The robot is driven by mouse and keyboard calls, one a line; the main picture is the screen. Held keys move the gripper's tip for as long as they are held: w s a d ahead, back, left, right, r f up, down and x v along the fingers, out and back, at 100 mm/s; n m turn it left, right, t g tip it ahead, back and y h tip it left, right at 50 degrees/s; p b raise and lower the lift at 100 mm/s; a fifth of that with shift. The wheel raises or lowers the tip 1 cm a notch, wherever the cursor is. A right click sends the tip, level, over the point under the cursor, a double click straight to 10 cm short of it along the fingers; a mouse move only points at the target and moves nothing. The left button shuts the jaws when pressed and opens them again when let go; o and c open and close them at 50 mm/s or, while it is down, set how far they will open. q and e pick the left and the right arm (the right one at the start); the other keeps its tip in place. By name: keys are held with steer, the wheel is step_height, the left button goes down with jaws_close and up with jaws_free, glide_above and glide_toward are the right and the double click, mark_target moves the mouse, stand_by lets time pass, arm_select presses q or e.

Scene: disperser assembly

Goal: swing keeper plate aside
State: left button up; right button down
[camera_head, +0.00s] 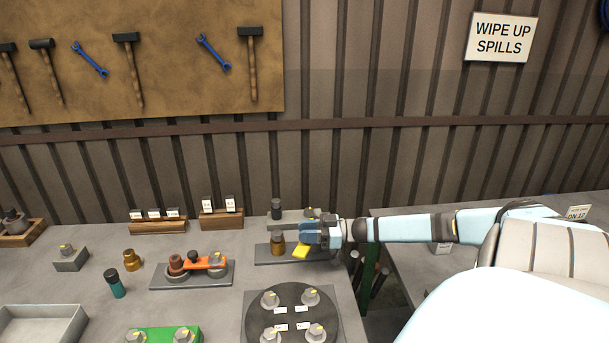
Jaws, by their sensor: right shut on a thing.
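My right gripper (309,236) reaches in from the right and is shut just above a grey block (267,259) near the table's right side. A flat yellow piece (301,252) shows right under its fingers, and I take it to be what they hold. The fingers hide part of it. A brass-brown part (278,242) stands on the block just left of the gripper. An orange plate (205,263) with a dark knob lies across a grey fixture (191,281) farther left, apart from the gripper. I cannot tell for sure which piece is the keeper plate. My left gripper is out of view.
A round dark turntable (291,312) with several grey knobbed parts is in front. A second grey block with a dark part (276,208) stands behind the gripper. A teal bottle (115,284), a brass part (131,260) and a grey tray (42,324) are at left.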

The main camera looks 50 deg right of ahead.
stand_by(0.3)
steer(key=c, duration=0.9)
jaws_free()
steer(key=p+v, duration=0.1)
steer(key=v, duration=1.2)
steer(key=shift+s+d, duration=0.25)
steer(key=shift+s, duration=0.05)
steer(key=shift+p, duration=0.3)
